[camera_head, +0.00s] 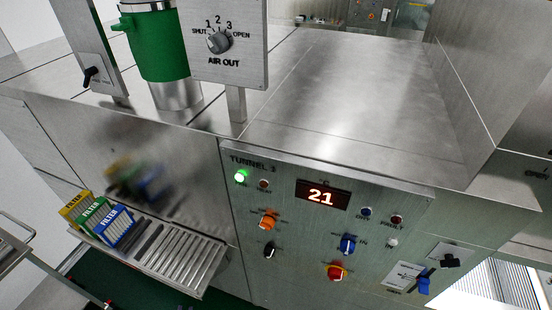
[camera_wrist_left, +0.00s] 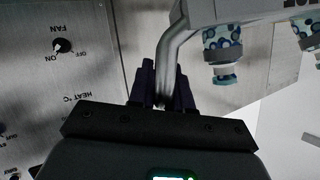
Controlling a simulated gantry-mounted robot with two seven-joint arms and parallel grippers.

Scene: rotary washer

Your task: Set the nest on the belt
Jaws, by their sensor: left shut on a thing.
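In the left wrist view, my left gripper (camera_wrist_left: 163,92) is shut on a bent grey metal handle. The handle joins a grey frame that I take to be the nest (camera_wrist_left: 230,12), at the top of that view. Blue-and-white patterned pieces with grey collars hang from the frame in the picture. Most of the nest is cut off by the picture edge. Neither gripper can be made out in the head view. I cannot tell for sure which surface is the belt; a ribbed pale surface (camera_head: 512,280) shows at the lower right of the head view.
A steel cabinet with a control panel (camera_head: 330,225) reading 21 fills the middle. A slatted shelf (camera_head: 190,262) at lower left holds filters (camera_head: 97,218). A green canister (camera_head: 160,45) and an AIR OUT plate (camera_head: 232,65) stand on top. The steel top (camera_head: 350,90) is bare.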

